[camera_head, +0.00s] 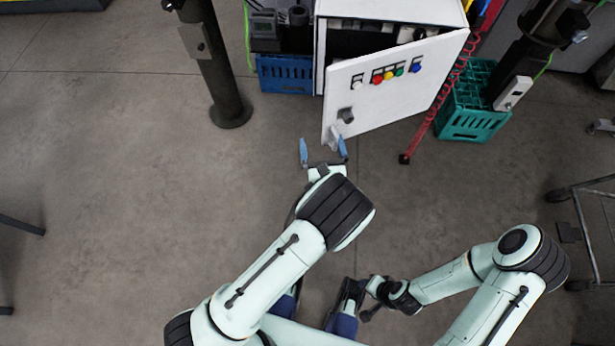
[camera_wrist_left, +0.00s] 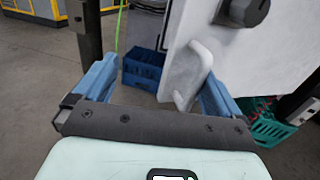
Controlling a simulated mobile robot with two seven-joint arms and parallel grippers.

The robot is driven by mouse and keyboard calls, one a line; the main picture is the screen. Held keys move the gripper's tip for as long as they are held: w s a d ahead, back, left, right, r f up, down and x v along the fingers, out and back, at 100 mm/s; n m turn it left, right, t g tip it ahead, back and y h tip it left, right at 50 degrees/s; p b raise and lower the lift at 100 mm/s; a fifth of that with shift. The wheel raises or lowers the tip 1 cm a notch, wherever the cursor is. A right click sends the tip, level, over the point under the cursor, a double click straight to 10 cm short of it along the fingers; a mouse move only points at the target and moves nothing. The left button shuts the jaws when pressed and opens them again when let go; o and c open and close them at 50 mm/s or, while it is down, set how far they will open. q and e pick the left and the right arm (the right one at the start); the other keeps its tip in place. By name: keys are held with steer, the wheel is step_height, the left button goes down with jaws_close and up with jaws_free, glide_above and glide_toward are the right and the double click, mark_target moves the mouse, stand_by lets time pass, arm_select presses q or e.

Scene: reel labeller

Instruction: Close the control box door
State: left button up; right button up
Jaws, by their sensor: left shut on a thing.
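The white control box (camera_head: 390,10) stands at the top of the head view. Its door (camera_head: 395,90) hangs partly open, with its left edge swung out toward me and a dark gap above it. It bears coloured buttons, a dark knob (camera_head: 346,115) and a pale handle (camera_head: 333,137) low near the free edge. My left gripper (camera_head: 323,151) is at this handle, its blue fingers spread to either side. In the left wrist view the handle (camera_wrist_left: 185,78) lies close by the right finger, clear of the left one. My right gripper (camera_head: 368,300) is low, its jaws unclear.
A blue crate (camera_head: 285,75) stands left of the box and a green crate (camera_head: 472,115) right of it. A dark post (camera_head: 215,70) rises at left. A red coiled hose (camera_head: 440,95) hangs by the door's right side. A cart (camera_head: 590,230) is at right.

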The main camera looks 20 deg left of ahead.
arm_select(q)
steer(key=shift+s+a+p, duration=0.25)
steer(key=shift+s+a, duration=0.05)
steer(key=shift+s, duration=0.65)
steer(key=shift+s+a+p, duration=0.2)
steer(key=shift+s+a, duration=0.05)
steer(key=shift+s, duration=0.65)
steer(key=s, duration=0.2)
steer(key=shift+s+a+r, duration=0.1)
steer(key=shift+s+a, duration=0.2)
steer(key=c, duration=0.7)
steer(key=shift+s+d+p, duration=0.2)
steer(key=shift+s+p, duration=0.05)
steer(key=shift+s, duration=1)
steer(key=shift+s+d+p, duration=0.15)
steer(key=shift+s+p, duration=0.1)
steer(key=shift+s, duration=1)
